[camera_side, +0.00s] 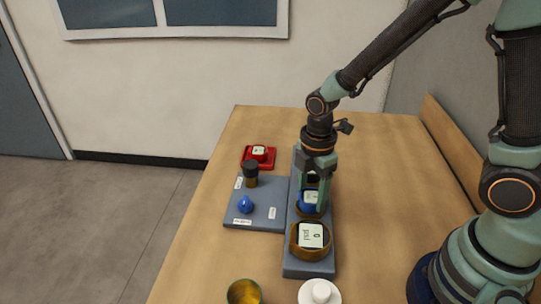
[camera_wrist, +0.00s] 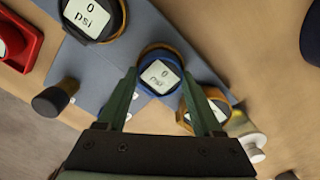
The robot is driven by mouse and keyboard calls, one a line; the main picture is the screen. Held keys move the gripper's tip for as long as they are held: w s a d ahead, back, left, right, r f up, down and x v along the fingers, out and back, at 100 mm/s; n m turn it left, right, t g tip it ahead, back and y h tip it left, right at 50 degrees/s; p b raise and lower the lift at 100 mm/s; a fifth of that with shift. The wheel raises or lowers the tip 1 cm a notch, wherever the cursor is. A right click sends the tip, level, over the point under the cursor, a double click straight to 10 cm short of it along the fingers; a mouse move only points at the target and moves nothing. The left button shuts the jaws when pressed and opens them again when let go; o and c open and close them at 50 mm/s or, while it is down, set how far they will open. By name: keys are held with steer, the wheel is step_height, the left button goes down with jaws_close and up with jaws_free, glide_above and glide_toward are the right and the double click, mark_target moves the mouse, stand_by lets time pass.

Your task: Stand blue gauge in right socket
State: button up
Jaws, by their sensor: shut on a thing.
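The blue gauge (camera_side: 309,201) has a dark blue body and a pale square face. My gripper (camera_side: 314,187) is shut on it over the grey block's middle. In the wrist view the blue gauge (camera_wrist: 158,76) sits between my two fingertips (camera_wrist: 160,72), its face turned at a slant. An ochre ring (camera_wrist: 168,48) shows just behind it; I cannot tell whether the gauge is seated in it. A gauge in an ochre ring (camera_side: 311,237) stands at the block's near end. A black-rimmed gauge (camera_wrist: 90,17) stands at the other end, mostly hidden by my gripper in the side view.
The grey block (camera_side: 310,269) adjoins a flat grey board (camera_side: 266,186) holding a black-capped post (camera_side: 251,172) and a blue bulb (camera_side: 245,204). A red item (camera_side: 259,155) lies behind. An ochre cup (camera_side: 244,292) and white piece (camera_side: 320,292) are in front.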

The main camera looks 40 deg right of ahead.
mark_target(311, 196)
steer(key=shift+f, duration=0.1)
steer(key=o, duration=1.5)
step_height(311, 196, up, 12)
steer(key=shift+s+d+r+m+t, duration=0.65)
steer(key=shift+d+r+m+t, duration=0.4)
steer(key=shift+m, duration=1.75)
steer(key=shift+s+d+r+m+t, duration=0.75)
steer(key=shift+d+r+m, duration=0.55)
steer(key=shift+m, duration=1.5)
steer(key=shift+s+d+r+m+t, duration=0.6)
steer(key=shift+d+r+m+t, duration=0.55)
steer(key=shift+m, duration=1.65)
steer(key=shift+d+f, duration=0.1)
steer(key=shift+f, duration=0.05)
